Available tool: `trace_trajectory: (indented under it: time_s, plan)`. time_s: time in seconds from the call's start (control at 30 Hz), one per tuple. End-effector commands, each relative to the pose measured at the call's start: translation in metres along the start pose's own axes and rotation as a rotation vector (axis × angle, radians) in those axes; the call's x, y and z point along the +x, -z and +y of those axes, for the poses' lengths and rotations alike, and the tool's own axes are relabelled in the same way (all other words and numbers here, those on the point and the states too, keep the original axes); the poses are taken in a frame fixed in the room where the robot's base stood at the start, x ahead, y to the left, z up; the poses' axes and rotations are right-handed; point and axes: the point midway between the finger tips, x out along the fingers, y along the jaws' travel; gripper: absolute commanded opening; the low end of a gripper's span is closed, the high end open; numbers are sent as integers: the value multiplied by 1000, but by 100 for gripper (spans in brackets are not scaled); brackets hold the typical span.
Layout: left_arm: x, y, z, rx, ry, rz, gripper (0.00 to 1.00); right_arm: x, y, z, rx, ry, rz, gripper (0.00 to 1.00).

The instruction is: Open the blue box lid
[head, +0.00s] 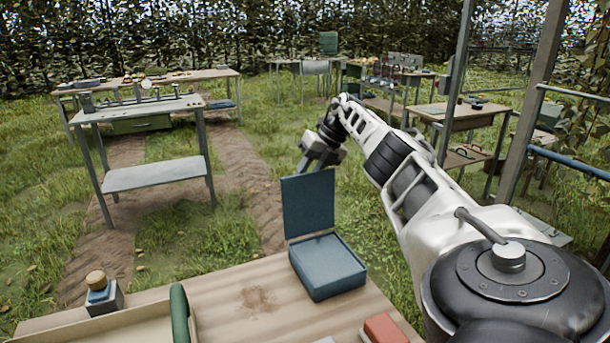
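The blue box (330,280) sits near the far edge of the wooden table in front of me. Its flat blue lid (308,204) stands upright at the box's back edge, so the box is open. The inside of the box is hard to make out. My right arm reaches in from the right, and my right gripper (311,163) is beyond the lid, just above its top edge. Its fingertips are small and dark, and I cannot tell whether they are open or touch the lid. My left gripper is out of view.
A metal side table (150,175) stands on the grass at left. Metal posts (457,80) rise at right.

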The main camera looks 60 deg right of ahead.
Motion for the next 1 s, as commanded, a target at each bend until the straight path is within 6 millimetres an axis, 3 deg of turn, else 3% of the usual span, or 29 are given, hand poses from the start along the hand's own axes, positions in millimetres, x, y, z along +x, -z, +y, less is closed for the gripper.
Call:
trace_trajectory:
  time_s: [0.27, 0.3, 0.37, 0.73, 1.0]
  plan:
    - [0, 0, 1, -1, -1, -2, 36, -2, -1, 1, -3, -2, -5, 0]
    - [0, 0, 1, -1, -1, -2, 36, -2, -1, 0, -3, -2, -5, 35]
    - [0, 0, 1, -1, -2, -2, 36, -2, -1, 0, -2, -2, -5, 51]
    - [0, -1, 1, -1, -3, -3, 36, -7, -1, 0, -1, 0, -4, 51]
    - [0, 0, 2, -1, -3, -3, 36, -52, -1, 0, 0, -2, -8, 51]
